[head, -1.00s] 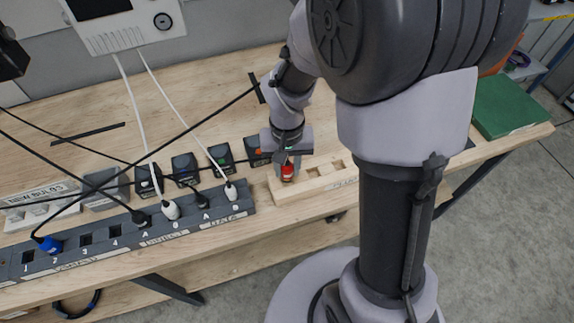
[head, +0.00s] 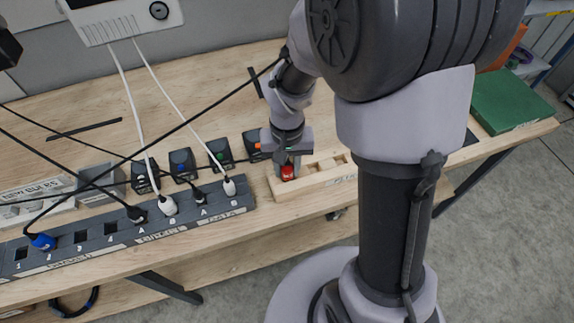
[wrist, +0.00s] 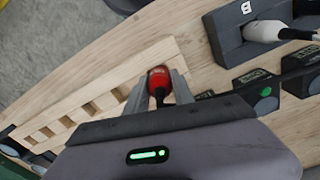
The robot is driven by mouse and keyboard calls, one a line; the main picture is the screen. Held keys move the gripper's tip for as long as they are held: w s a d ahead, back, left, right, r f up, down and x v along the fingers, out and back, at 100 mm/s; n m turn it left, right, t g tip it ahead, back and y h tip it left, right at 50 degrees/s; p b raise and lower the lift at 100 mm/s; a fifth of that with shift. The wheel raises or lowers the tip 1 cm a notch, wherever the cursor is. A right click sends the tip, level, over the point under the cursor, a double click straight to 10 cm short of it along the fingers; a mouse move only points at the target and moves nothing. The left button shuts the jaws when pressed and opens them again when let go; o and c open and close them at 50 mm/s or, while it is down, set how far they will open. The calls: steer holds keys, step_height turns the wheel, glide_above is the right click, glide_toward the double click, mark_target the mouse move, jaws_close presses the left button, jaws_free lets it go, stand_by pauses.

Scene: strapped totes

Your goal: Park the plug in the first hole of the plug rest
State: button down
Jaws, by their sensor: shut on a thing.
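The red plug (head: 288,172) is between the fingers of my gripper (head: 289,165), which is shut on it. In the head view it is at the left end of the wooden plug rest (head: 315,183), over or in the first hole; its lower end is hidden, so I cannot tell how deep it sits. In the wrist view the red plug (wrist: 159,80) shows between the two fingertips of my gripper (wrist: 158,88), at the near end of the plug rest (wrist: 115,84). Several open square holes run along the rest away from the plug.
A grey socket strip (head: 95,243) with a blue plug (head: 42,241) and white and black plugs lies left of the rest. Small black boxes (head: 183,165) stand behind it. Cables cross the left bench. A green box (head: 507,103) is at right.

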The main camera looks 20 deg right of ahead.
steer(key=c, duration=1)
jaws_free()
step_height(320, 180, up, 18)
steer(key=f+p, duration=0.1)
steer(key=p, duration=0.6)
steer(key=s+a+t+y+b, duration=0.1)
steer(key=s+a+t+b, duration=0.1)
steer(key=s+b, duration=0.3)
steer(key=s+a+m+t+y+b, duration=0.1)
steer(key=s+a+t+b, duration=0.1)
steer(key=s+b, duration=0.3)
steer(key=s+t, duration=0.1)
steer(key=s, duration=0.2)
steer(key=shift+t, duration=0.4)
steer(key=shift+f, duration=0.1)
